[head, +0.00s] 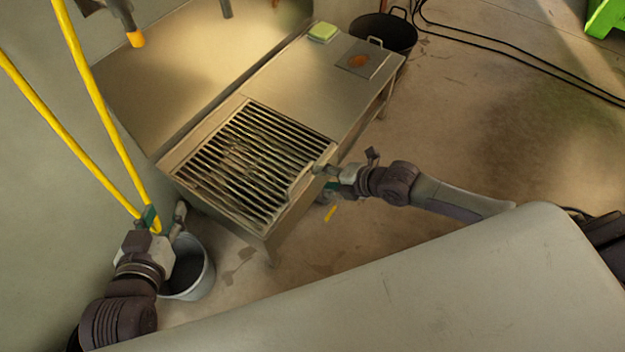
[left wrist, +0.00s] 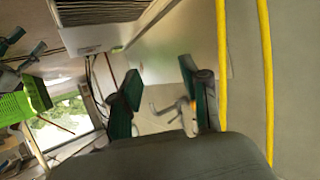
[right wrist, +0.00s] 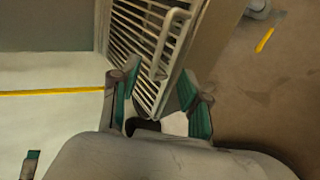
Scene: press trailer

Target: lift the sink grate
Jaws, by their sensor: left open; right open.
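The sink grate (head: 245,155) is a dark slatted rack lying flat in the left end of a metal sink unit (head: 300,85). A pale bar handle (head: 298,184) stands along its right edge. My right gripper (head: 328,177) is open beside that handle, at the unit's front right edge. In the right wrist view the handle (right wrist: 158,45) and grate (right wrist: 137,30) show ahead of the open fingers (right wrist: 159,82); no handle part shows clasped. My left gripper (head: 166,215) is open and empty left of the unit, over a bucket; its fingers (left wrist: 160,78) also show in the left wrist view.
A grey bucket (head: 207,278) stands below my left gripper. Yellow hoses (head: 100,130) hang close to it. A green sponge (head: 322,31) and a plate with an orange patch (head: 378,58) lie on the unit's far end. A black tub (head: 400,37) stands behind. Floor at right is mostly clear.

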